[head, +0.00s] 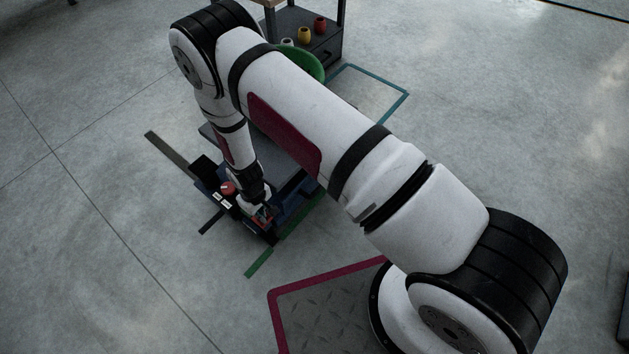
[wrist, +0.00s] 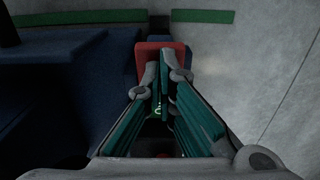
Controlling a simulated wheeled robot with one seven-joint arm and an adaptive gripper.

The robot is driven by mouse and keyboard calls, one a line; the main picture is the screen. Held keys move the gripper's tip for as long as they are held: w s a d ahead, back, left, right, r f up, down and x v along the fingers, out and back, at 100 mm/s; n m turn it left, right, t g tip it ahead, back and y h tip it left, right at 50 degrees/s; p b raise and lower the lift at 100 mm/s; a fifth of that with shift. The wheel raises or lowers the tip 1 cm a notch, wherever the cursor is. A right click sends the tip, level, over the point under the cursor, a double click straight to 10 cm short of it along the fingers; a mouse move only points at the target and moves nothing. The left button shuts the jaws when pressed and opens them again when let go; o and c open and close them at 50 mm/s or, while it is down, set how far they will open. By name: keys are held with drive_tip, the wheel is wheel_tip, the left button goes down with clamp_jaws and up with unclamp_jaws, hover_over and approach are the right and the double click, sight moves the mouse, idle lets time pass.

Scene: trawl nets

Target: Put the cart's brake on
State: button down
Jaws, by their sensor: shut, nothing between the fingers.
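The cart (head: 291,202) is a low, dark blue body with a grey deck, largely hidden behind my arm in the head view. Its blue side fills the left of the wrist view (wrist: 70,85). A red pad (wrist: 152,46), which may be the brake pedal, sits at the cart's edge just beyond my fingertips. My gripper (wrist: 161,72) is shut and empty, its tips overlapping the pad in the picture; I cannot tell whether they touch it. In the head view my gripper (head: 262,211) points down at the cart's near end.
A round red knob (head: 228,188) and white labels are on the cart near my gripper. Green tape (head: 259,263) and a magenta-edged floor plate (head: 320,310) lie nearby. A dark shelf (head: 318,42) with small coloured pots and a green bowl (head: 301,63) stand behind.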

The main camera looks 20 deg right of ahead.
drive_tip(key=shift+f+b, duration=0.4)
drive_tip(key=shift+f, duration=0.1)
drive_tip(key=shift+r, duration=0.1)
idle(0.3)
drive_tip(key=shift+r+p, duration=2.3)
drive_tip(key=shift+r, duration=1.1)
